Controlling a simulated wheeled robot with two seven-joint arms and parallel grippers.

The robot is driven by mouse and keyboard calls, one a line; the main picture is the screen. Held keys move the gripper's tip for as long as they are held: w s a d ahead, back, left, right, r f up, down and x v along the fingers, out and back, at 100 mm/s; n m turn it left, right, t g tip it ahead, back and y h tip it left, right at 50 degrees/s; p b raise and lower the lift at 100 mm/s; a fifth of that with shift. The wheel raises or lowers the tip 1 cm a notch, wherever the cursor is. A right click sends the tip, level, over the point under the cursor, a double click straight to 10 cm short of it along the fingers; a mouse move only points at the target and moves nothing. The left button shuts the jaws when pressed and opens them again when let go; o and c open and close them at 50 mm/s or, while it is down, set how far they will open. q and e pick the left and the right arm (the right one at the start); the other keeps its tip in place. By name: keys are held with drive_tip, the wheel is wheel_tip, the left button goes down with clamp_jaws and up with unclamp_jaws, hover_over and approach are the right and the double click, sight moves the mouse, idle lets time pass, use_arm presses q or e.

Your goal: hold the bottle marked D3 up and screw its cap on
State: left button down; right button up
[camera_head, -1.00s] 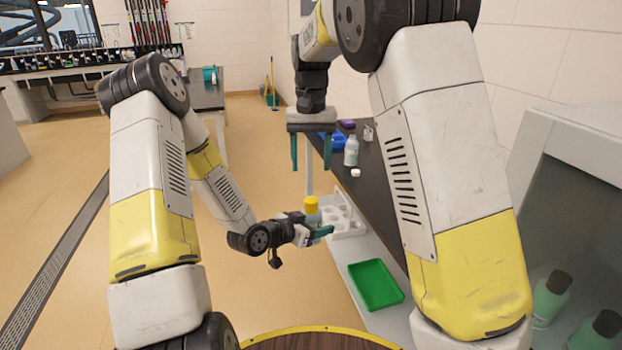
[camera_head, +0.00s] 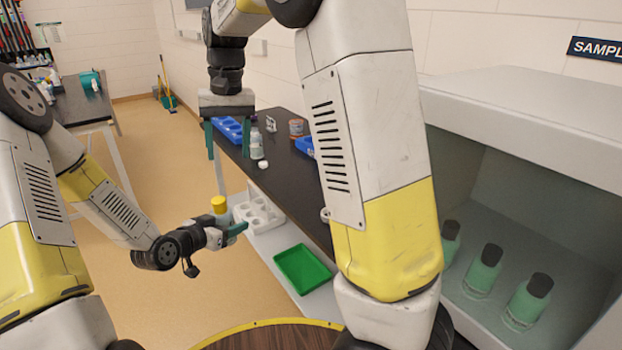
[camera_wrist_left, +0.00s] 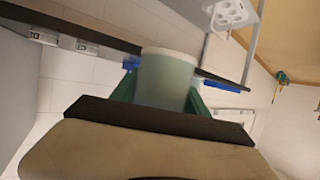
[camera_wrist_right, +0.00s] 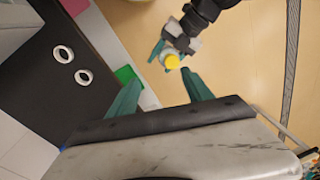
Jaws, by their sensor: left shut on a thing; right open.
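A bottle with a yellow cap (camera_head: 219,203) is in my left gripper (camera_head: 238,229), which is shut on it and holds it up beside the bench. In the left wrist view the pale grey-green bottle body (camera_wrist_left: 167,80) sits between the green fingers. I cannot read any mark on it, nor tell how tightly the cap sits. My right gripper (camera_head: 230,156) is open and empty, pointing down above the cap and apart from it. In the right wrist view the yellow cap (camera_wrist_right: 172,62) shows beyond and between the open fingers.
A white rack with holes (camera_head: 262,213) and a green tray (camera_head: 303,268) are on the lower shelf. Dark-capped green bottles (camera_head: 483,270) stand in the cabinet at right.

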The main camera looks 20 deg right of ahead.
drive_tip(key=s+d+r+t+y, duration=0.2)
drive_tip(key=s+d+r+t, duration=0.15)
drive_tip(key=s+d, duration=0.8)
drive_tip(key=s+d+f+t+h, duration=0.1)
drive_tip(key=s+d+f+t, duration=0.1)
drive_tip(key=s, duration=0.8)
drive_tip(key=shift+s+d+m, duration=0.3)
drive_tip(key=shift+s+d, duration=0.05)
drive_tip(key=shift+d, duration=0.3)
drive_tip(key=shift+t, duration=0.25)
